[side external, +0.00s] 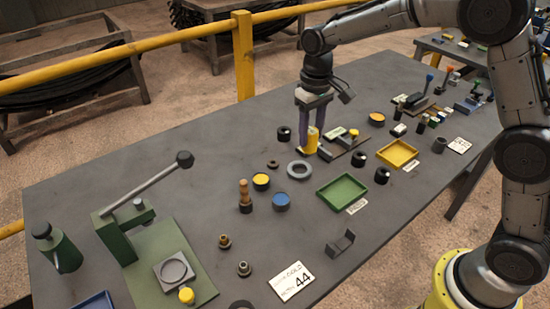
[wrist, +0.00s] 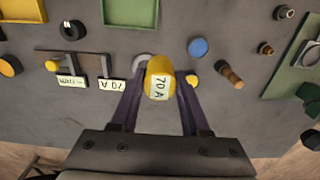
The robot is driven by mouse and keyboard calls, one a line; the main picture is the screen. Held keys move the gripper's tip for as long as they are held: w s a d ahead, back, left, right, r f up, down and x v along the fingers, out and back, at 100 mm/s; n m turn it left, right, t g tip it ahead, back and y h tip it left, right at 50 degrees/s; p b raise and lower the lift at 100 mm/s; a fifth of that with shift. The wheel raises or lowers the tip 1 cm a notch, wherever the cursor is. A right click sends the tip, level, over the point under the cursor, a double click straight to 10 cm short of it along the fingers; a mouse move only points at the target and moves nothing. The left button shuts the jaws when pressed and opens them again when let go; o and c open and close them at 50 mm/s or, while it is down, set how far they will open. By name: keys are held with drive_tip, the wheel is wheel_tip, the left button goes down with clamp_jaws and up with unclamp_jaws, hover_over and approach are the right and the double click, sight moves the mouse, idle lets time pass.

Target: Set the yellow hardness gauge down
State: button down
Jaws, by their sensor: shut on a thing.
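My gripper (side external: 309,128) points down over the middle of the grey table. Its purple fingers are shut on the yellow hardness gauge (side external: 310,140), a short yellow cylinder. In the wrist view the gauge (wrist: 160,80) sits between the two fingertips, with its white "70 A" label facing the camera. The gauge is at or just above the table top; I cannot tell whether it touches. A stand with a matching "70 A" tag (wrist: 111,85) is to its left in the wrist view. A grey ring (side external: 299,170) lies close by, partly hidden behind the gauge in the wrist view.
A green tray (side external: 318,191) and a yellow tray (side external: 416,153) lie nearby. Several small pucks, including a blue one (side external: 281,201), surround the gripper. A green lever press (side external: 125,232) stands at left.

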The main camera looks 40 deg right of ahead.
drive_tip(key=shift+w+a+f, duration=0.25)
drive_tip(key=shift+w+f, duration=1.85)
drive_tip(key=shift+w, duration=0.1)
drive_tip(key=shift+w+a+f, duration=0.2)
drive_tip(key=shift+w+f, duration=1.95)
drive_tip(key=shift+w, duration=0.05)
drive_tip(key=shift+w+a+f, duration=0.25)
drive_tip(key=shift+w+f, duration=1.85)
drive_tip(key=shift+w, duration=0.1)
drive_tip(key=shift+f, duration=0.1)
drive_tip(key=shift+c, duration=1.9)
unclamp_jaws()
drive_tip(key=shift+f, duration=0.1)
